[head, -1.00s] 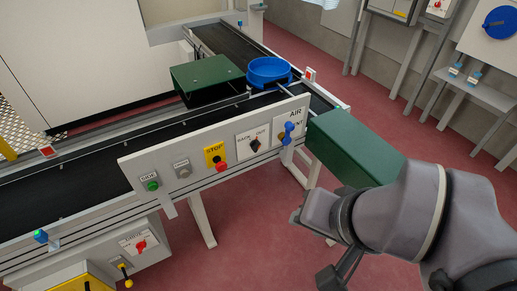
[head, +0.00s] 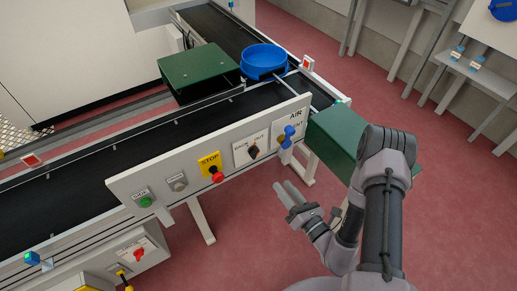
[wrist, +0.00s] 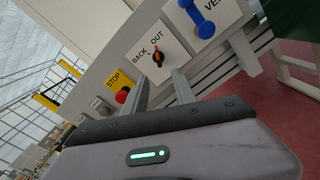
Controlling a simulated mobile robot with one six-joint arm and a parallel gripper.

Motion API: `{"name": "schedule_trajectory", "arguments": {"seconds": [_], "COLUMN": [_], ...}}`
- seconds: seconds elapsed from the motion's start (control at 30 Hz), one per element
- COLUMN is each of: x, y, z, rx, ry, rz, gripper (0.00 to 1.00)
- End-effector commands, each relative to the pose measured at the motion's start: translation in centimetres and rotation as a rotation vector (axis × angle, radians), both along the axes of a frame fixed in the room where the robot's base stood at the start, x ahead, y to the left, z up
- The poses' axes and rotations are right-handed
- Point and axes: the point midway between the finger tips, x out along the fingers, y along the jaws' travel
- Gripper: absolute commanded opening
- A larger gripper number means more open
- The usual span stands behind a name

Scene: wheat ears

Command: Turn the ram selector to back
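The ram selector (head: 253,151) is a small black knob on a white plate marked BACK and OUT, on the sloping front panel of the conveyor. In the wrist view the selector (wrist: 158,58) shows an orange mark, BACK to its left and OUT to its upper right. Which label it points to I cannot tell for sure. My gripper (head: 283,190) is in front of and below the panel in the head view, apart from it. In the wrist view my gripper (wrist: 163,74) has its two fingers spread and empty, with the selector just beyond the tips.
A red STOP button on a yellow plate (head: 210,161) sits left of the selector. A blue valve handle (head: 288,137) under AIR VENT sits right of it. Green boxes (head: 201,73) and a blue bowl (head: 263,60) are nearby. The floor (head: 262,225) before the panel is clear.

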Motion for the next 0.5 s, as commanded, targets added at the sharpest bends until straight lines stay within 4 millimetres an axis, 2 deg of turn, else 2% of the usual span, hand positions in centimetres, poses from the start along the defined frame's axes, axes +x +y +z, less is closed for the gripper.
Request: {"name": "schedule_trajectory", "arguments": {"seconds": [0.3, 0.5], "x": [7.5, 11.4], "y": [5.5, 8.1], "z": [0.2, 0.2], "rx": [0.002, 0.005], "ry": [-0.010, -0.007], "rz": [0.013, 0.010], "gripper": [0.33, 0.33]}}
